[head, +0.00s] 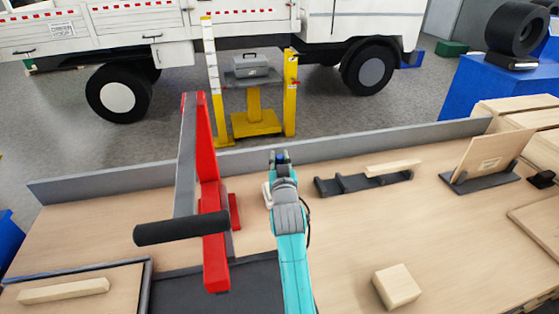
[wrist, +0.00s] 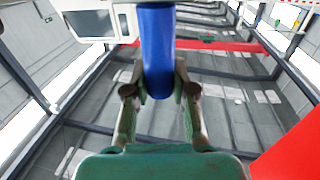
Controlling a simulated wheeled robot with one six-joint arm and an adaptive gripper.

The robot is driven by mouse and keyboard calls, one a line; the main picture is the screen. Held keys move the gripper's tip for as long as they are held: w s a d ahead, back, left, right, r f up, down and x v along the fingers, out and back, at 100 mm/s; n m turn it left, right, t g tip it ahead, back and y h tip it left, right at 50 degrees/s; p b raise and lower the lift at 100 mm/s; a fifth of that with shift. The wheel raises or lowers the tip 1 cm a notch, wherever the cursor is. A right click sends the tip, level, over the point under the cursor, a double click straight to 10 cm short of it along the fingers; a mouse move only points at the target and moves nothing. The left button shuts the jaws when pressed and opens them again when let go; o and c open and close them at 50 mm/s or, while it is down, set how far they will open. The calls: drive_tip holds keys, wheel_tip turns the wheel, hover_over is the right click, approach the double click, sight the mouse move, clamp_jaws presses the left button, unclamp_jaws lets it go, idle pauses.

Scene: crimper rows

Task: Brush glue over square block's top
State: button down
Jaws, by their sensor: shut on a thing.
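A pale wooden square block (head: 397,287) sits on the workbench at the front right, its top facing up and bare-looking. My gripper (head: 279,158) is above the middle of the bench, to the left of and beyond the block. In the wrist view my gripper (wrist: 160,92) is shut on a blue cylinder (wrist: 158,45), one finger on each side. The cylinder looks like a handle, but no bristles show and its far end is cut off by the frame. In the head view only a small blue spot of it shows at the gripper's tip.
A red lever press (head: 207,180) with a black handle (head: 182,228) stands close left of my arm. A dark rack (head: 350,184) with a wooden strip (head: 393,168) lies right. A board on a stand (head: 483,158) is farther right. Bench around the block is clear.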

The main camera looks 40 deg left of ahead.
drive_tip(key=shift+r, duration=3.35)
